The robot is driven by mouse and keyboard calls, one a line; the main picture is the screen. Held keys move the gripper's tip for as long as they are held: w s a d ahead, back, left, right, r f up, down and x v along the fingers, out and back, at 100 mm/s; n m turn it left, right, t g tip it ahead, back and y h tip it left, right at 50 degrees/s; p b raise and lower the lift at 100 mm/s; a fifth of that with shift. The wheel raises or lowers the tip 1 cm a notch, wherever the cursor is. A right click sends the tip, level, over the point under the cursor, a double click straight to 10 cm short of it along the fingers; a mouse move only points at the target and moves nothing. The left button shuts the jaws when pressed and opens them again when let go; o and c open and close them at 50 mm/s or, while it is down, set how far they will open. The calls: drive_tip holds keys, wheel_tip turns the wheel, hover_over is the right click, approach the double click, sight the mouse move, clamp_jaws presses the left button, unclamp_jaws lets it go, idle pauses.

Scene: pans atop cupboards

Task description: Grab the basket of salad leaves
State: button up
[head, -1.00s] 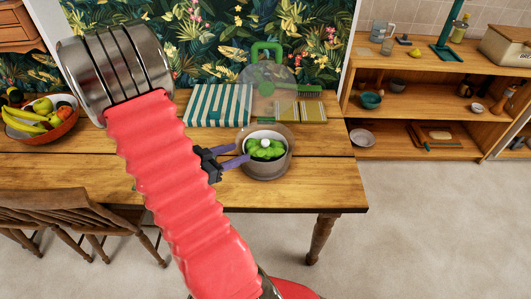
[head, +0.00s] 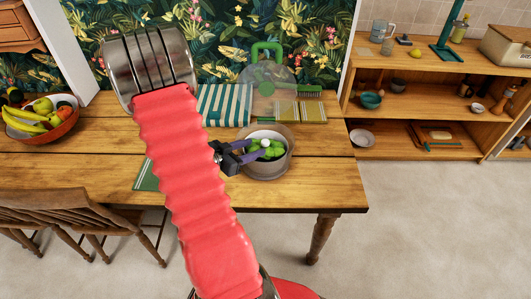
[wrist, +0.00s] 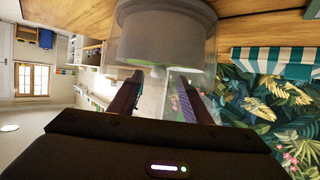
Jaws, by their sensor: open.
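The green salad leaves (head: 277,152) with a white knob in their middle sit inside a round greyish see-through bowl (head: 268,172) near the table's right end. I cannot clearly make out the basket's wall around them. My gripper (head: 262,148) is open, its two purple fingers reaching from the left over the bowl's rim to the leaves. In the wrist view, my gripper (wrist: 160,84) has its fingers apart, with the grey round bowl (wrist: 165,40) ahead of and between them. Whether the fingers touch the basket cannot be told.
A clear dome with a green handle (head: 267,50) stands behind the bowl. A striped cloth (head: 223,105) and a yellowish cloth (head: 300,111) lie at the table's back. A fruit bowl (head: 42,128) is far left, a wooden chair (head: 75,215) in front. The table's front right is clear.

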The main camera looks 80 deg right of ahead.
sight(261, 145)
drive_tip(key=shift+x, duration=2.55)
drive_tip(key=shift+c, duration=0.2)
clamp_jaws()
